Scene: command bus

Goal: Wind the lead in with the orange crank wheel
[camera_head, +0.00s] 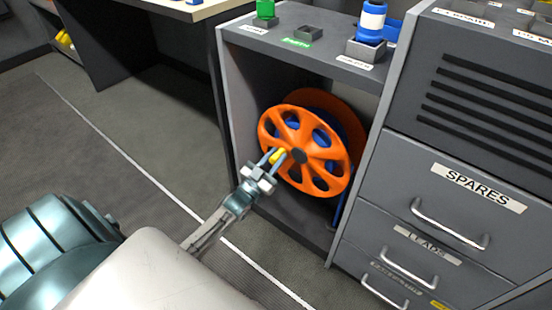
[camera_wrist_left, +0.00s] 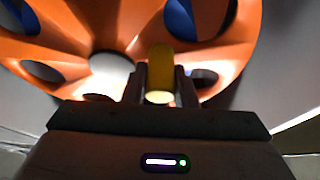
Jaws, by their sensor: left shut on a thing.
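The orange crank wheel (camera_head: 307,150) stands upright inside an open grey cabinet bay in the head view. It has several oval holes, and blue lead shows through and behind them. Its yellow handle (camera_head: 277,156) sticks out at the wheel's left side. My left gripper (camera_head: 272,160) is shut on the yellow handle. In the left wrist view the handle (camera_wrist_left: 160,72) sits between the two dark fingers, with the orange wheel (camera_wrist_left: 95,30) filling the space behind. A strand of blue lead (camera_head: 337,212) hangs at the lower right of the wheel. My right gripper is not in view.
Grey drawers (camera_head: 440,200) with metal handles stand on the right. A desk (camera_head: 150,25) is at the upper left. The floor (camera_head: 120,130) at left is clear.

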